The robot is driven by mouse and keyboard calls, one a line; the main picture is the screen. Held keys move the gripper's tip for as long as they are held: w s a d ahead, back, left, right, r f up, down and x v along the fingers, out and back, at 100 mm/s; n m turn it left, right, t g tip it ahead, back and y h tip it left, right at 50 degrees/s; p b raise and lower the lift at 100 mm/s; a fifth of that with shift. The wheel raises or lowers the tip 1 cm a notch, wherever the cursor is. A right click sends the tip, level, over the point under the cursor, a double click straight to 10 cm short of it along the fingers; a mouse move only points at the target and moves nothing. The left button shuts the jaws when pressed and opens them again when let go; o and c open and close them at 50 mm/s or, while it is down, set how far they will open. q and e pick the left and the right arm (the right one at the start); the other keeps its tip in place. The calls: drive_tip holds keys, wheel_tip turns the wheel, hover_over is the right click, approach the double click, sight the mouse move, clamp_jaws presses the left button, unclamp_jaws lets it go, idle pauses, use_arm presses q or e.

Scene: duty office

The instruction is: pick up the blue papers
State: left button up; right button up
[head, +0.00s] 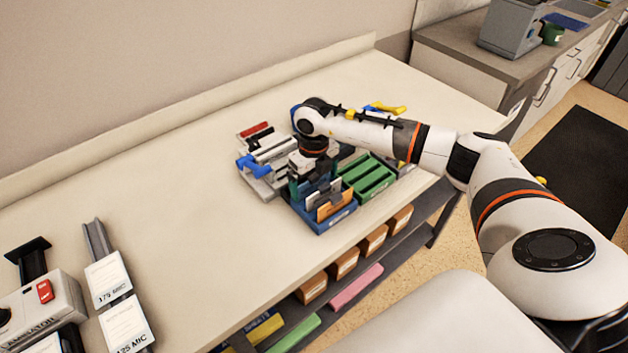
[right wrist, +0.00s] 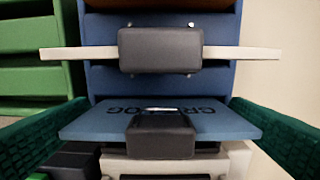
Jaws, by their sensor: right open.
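The blue papers (right wrist: 95,122), a flat stack with dark lettering and a black clip (right wrist: 160,135) at the middle, are in the right wrist view. My right gripper (right wrist: 160,130) is open, with one green textured finger at each side of the papers. I cannot tell whether the fingers touch the edges. In the head view my right gripper (head: 303,185) is low over the back left of a blue tray (head: 330,222) with upright papers in it. It partly hides the tray's contents. My left gripper is not in view.
A paler stack with a black clip (right wrist: 160,50) is beyond the blue papers. A green tray (head: 372,182) adjoins the blue one on the right. A hole punch with a blue handle (head: 255,166) is close on the left. The table's middle left is clear.

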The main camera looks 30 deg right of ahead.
drive_tip(key=shift+f, duration=0.35)
drive_tip(key=c, duration=0.6)
